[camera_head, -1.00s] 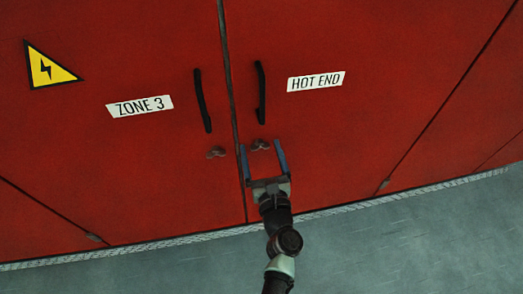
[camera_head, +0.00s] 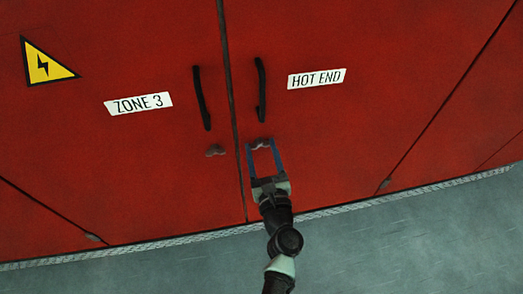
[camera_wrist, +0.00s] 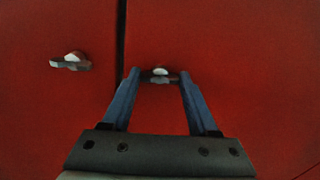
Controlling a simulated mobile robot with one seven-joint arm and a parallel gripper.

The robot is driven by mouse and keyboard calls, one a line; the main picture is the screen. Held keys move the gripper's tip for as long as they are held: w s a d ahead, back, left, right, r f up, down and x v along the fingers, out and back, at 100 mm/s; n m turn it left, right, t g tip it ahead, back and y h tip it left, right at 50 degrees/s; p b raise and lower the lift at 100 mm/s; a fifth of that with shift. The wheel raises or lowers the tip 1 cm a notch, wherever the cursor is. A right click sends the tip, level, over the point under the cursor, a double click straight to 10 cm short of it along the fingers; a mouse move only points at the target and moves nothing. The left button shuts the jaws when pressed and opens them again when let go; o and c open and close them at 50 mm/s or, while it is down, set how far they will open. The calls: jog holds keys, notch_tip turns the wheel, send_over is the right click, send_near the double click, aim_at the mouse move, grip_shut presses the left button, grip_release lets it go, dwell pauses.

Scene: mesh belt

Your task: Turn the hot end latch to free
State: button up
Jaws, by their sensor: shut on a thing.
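The hot end latch (camera_head: 262,143) is a small dark knob on the right red door, below that door's black handle (camera_head: 261,90) and the HOT END label (camera_head: 316,79). It also shows in the wrist view (camera_wrist: 160,76), between my fingertips. My gripper (camera_head: 262,146) has its two blue fingers closed in on the latch from both sides. In the wrist view my gripper (camera_wrist: 159,78) holds the latch at its fingertips. The latch lies roughly level in the wrist view. The fingers cover its ends.
The ZONE 3 door has a similar latch (camera_head: 215,151), close to the left; it also shows in the wrist view (camera_wrist: 70,61). A black handle (camera_head: 202,98) stands above it. A dark seam (camera_head: 232,100) parts the doors. Grey floor (camera_head: 400,240) lies below.

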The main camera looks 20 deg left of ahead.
jog(key=n+b, duration=0.3)
jog(key=n, duration=0.1)
jog(key=shift+f, duration=0.2)
jog(key=n+b, duration=0.3)
jog(key=n, duration=0.1)
jog(key=shift+n, duration=0.4)
jog(key=n+b, duration=0.4)
jog(key=shift+r+n+b, duration=0.15)
jog(key=shift+n+b, duration=1.05)
jog(key=shift+n, duration=0.9)
jog(key=o, duration=1.4)
jog(key=shift+s+d, duration=0.1)
